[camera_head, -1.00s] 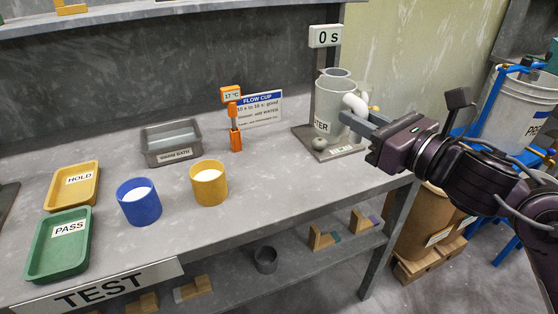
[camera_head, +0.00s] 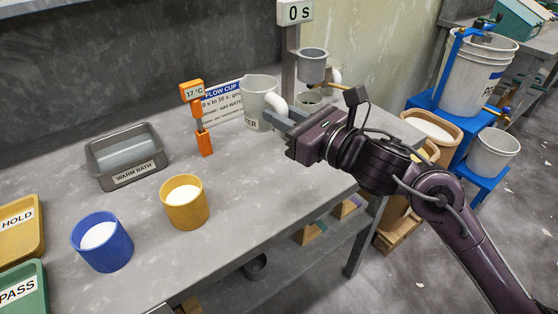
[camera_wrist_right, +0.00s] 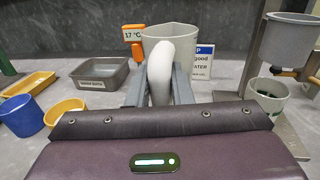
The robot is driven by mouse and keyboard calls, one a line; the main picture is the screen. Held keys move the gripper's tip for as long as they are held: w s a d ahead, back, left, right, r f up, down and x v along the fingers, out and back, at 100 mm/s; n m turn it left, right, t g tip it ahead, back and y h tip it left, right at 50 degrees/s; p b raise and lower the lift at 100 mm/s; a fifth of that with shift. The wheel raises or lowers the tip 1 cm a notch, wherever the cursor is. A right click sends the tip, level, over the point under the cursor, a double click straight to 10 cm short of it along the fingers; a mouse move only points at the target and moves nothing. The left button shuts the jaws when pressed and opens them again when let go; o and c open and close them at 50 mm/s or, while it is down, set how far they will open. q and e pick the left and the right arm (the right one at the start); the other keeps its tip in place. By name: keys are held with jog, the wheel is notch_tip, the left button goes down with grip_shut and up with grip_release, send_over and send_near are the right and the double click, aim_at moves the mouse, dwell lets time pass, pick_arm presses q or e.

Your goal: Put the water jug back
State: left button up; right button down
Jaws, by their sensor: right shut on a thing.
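The water jug (camera_head: 258,98) is a pale grey vessel with a white handle and part of a dark label showing. It stands roughly upright at the back of the bench, left of the flow cup stand (camera_head: 292,55), overlapping the sign's right edge. My right gripper (camera_head: 283,118) is shut on its handle. In the right wrist view the white handle (camera_wrist_right: 160,70) sits between the fingers, with the jug body (camera_wrist_right: 183,36) behind it. I cannot tell whether its base touches the bench. My left gripper is out of view.
An orange thermometer (camera_head: 203,140) stands left of the jug, near a grey warm bath (camera_head: 125,170). A yellow cup (camera_head: 186,212) and a blue cup (camera_head: 104,258) stand in front. A grey flow cup (camera_head: 312,68) hangs on the stand. The bench's front right is clear.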

notch_tip(320, 180, down, 10)
jog(key=shift+f, duration=0.2)
pick_arm(q)
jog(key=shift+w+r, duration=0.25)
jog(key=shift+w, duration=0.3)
jog(key=shift+b, duration=0.35)
pick_arm(e)
jog(key=c, duration=1.3)
grip_release()
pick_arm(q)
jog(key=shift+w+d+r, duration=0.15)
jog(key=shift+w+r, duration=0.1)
